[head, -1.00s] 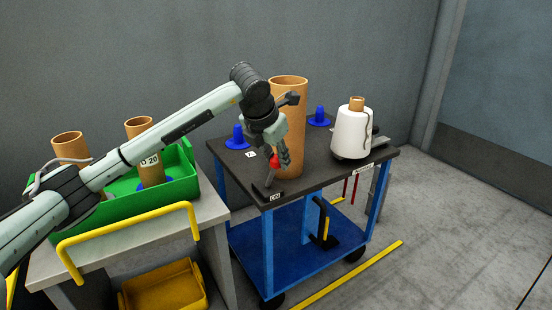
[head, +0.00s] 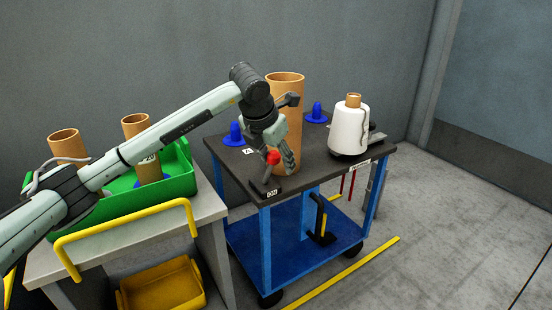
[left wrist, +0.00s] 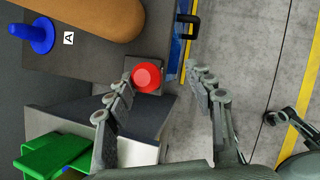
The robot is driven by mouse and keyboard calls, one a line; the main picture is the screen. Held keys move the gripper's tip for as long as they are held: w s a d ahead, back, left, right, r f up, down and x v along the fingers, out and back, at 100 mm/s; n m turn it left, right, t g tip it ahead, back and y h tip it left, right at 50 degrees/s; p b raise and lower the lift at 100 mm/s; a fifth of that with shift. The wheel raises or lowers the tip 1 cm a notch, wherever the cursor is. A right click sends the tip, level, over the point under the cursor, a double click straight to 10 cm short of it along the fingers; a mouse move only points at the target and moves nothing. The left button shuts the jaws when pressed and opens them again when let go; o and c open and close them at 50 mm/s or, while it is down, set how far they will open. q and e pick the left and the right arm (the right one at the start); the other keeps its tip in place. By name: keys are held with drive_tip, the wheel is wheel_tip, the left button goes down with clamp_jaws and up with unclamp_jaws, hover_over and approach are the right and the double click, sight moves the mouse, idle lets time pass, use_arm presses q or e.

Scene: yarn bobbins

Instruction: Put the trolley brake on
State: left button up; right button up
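The brake lever has a red knob (head: 272,157) and rises from a dark plate at the near left corner of the trolley (head: 322,176). My left gripper (head: 281,163) is beside the knob, pointing down. In the left wrist view its fingers (left wrist: 166,88) are apart, and the red knob (left wrist: 147,77) shows between them, closer to the left finger. I cannot tell whether that finger touches it. The lever's stem is mostly hidden under the knob in the wrist view.
A tall cardboard tube (head: 287,112) stands close behind my left gripper. A white yarn bobbin (head: 349,130) and blue cones (head: 234,134) are also on the trolley. A side table with a green crate (head: 186,184) and yellow rail (head: 128,238) is left. Floor is free at right.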

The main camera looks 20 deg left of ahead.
use_arm(q)
drive_tip(key=shift+r, duration=0.15)
drive_tip(key=shift+r, duration=0.2)
drive_tip(key=v, duration=1.1)
drive_tip(key=shift+s, duration=0.25)
drive_tip(key=shift+r, duration=0.1)
